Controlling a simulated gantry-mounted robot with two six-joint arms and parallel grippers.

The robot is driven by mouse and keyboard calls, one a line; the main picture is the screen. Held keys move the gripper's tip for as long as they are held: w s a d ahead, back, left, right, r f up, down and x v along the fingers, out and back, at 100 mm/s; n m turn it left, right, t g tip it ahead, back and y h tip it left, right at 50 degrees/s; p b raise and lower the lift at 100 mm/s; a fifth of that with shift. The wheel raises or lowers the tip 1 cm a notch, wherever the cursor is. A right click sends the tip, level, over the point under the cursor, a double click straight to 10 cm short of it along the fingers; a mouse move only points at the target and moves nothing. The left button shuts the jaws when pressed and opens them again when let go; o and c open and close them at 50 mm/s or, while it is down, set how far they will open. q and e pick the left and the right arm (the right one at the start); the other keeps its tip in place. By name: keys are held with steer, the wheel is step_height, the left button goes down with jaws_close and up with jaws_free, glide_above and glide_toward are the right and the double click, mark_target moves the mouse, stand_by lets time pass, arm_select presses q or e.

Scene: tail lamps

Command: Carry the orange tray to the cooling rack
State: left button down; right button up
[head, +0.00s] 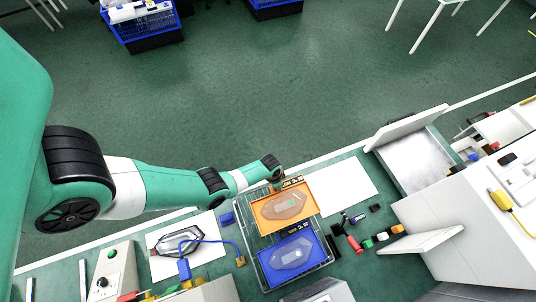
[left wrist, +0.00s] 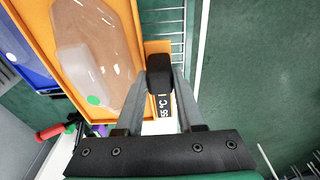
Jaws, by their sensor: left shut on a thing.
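The orange tray (head: 258,212) holds a clear lamp lens (head: 284,205) with a green spot on it. It lies at the far end of a wire rack (head: 266,278), beside a blue tray (head: 312,250) with another lens. My left gripper (head: 278,184) is at the orange tray's far edge. In the left wrist view my left gripper (left wrist: 160,82) is shut on the tray's dark tab, beside a "55 °C" label, with the orange tray (left wrist: 136,110) to its left. Whether the tray is lifted cannot be told. My right gripper is out of view.
A white sheet (head: 352,184) lies bare right of the orange tray. An open metal-lined box (head: 420,160) stands further right. A lamp (head: 180,243) with a blue cable lies on a sheet at left. Small coloured parts (head: 366,242) lie right of the rack.

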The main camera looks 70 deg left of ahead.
arm_select(q)
steer(key=s+f, duration=0.1)
steer(key=s+f+b, duration=0.1)
steer(key=f, duration=0.1)
steer(key=s+f+b, duration=0.1)
steer(key=shift+s+a+f, duration=0.15)
steer(key=shift+s+f, duration=0.1)
steer(key=shift+f, duration=0.05)
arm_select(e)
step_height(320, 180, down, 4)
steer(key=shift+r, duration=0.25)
arm_select(q)
steer(key=f+b, duration=0.4)
steer(key=shift+s+f, duration=0.15)
steer(key=shift+s, duration=0.2)
steer(key=c, duration=0.5)
jaws_free()
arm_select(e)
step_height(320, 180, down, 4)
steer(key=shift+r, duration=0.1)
arm_select(q)
steer(key=shift+r, duration=0.2)
